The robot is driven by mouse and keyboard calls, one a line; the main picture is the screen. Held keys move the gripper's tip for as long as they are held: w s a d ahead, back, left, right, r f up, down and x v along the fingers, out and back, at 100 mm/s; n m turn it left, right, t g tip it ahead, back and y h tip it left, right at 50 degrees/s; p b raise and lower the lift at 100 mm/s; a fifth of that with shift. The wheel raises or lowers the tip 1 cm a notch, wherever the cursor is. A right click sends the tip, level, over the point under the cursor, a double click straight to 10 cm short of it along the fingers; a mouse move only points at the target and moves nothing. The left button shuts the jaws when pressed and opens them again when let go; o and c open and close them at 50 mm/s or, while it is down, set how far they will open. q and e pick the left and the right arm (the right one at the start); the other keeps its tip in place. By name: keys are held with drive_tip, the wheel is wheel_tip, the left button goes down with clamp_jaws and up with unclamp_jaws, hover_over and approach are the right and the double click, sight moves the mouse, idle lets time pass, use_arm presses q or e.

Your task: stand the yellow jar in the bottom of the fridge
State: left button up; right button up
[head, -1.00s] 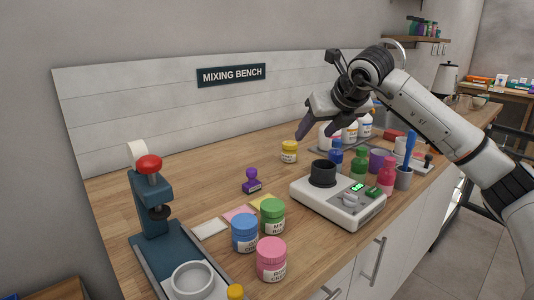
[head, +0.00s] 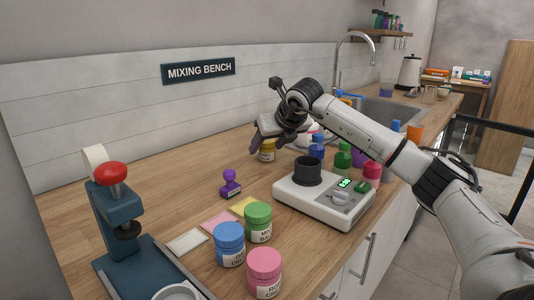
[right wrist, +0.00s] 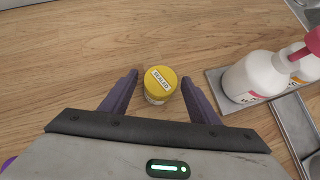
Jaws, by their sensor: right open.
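The yellow jar (head: 267,152) stands upright on the wooden counter, partly hidden behind my right gripper in the head view. In the right wrist view the yellow jar (right wrist: 160,84) shows its yellow lid with a white label on top. My right gripper (head: 267,146) is open, and it also shows in the right wrist view (right wrist: 158,92). Its two purple fingers stand on either side of the jar, with a gap on each side. My left gripper is not in view. No fridge is in view.
A white mixing device (head: 323,200) with a black cup stands in front of the jar. A purple stamp (head: 230,184) and blue, green and pink jars are nearer. White bottles (right wrist: 255,76) on a metal tray stand right of the jar.

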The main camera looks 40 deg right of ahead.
drive_tip(key=shift+w+f, duration=0.25)
drive_tip(key=shift+w, duration=0.05)
drive_tip(key=shift+c, duration=0.3)
drive_tip(key=c, duration=1.1)
drive_tip(key=shift+r, duration=0.15)
drive_tip(key=shift+c, duration=0.2)
